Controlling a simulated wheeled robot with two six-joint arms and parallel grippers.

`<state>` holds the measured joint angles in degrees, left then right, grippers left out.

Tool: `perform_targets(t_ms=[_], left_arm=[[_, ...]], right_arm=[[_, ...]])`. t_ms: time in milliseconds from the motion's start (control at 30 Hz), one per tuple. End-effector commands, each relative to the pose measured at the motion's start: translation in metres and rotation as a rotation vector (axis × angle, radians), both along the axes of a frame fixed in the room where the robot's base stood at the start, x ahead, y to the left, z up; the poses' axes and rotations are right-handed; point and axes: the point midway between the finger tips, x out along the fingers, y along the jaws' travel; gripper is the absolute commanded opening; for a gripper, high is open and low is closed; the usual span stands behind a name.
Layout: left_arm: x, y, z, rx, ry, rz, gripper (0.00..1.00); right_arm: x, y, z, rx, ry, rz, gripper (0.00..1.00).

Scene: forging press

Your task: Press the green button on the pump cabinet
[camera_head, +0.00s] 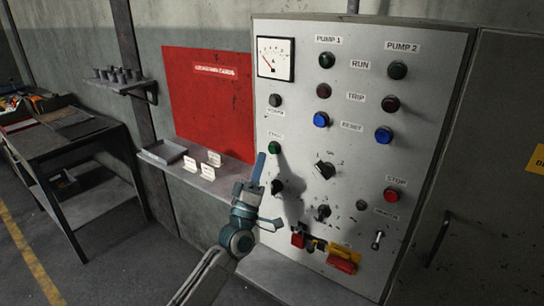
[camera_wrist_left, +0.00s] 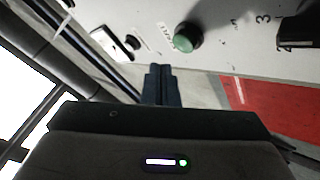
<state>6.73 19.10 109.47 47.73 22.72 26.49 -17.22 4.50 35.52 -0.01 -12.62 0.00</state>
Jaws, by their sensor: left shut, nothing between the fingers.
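The pump cabinet (camera_head: 350,190) is a grey panel with lamps, knobs and buttons. The green button (camera_head: 274,148) sits low on its left side, under a small label. In the left wrist view the green button (camera_wrist_left: 186,38) is a round domed cap just beyond and to the right of my fingertips. My left gripper (camera_head: 260,158) is shut and empty, its fingers pointing up just left of and below the button. It also shows shut in the left wrist view (camera_wrist_left: 160,70), apart from the button. My right gripper is in neither view.
A black knob (camera_head: 277,187) lies below the button, and a rotary switch (camera_head: 325,170) to its right. A red stop button (camera_head: 392,195) is farther right. A shelf (camera_head: 205,184) with small cards and a red board (camera_head: 208,105) stand left of the cabinet.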

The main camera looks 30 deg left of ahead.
Motion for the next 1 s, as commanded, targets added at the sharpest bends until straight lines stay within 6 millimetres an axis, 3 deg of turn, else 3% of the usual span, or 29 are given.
perform_targets(t_ms=[300,1000], left_arm=[[0.017,-0.001,0.000,0.000,0.000,0.000,0.00],[0.017,-0.001,0.000,0.000,0.000,0.000,0.00]], right_arm=[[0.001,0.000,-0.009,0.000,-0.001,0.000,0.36],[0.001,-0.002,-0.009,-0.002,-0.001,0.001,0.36]])
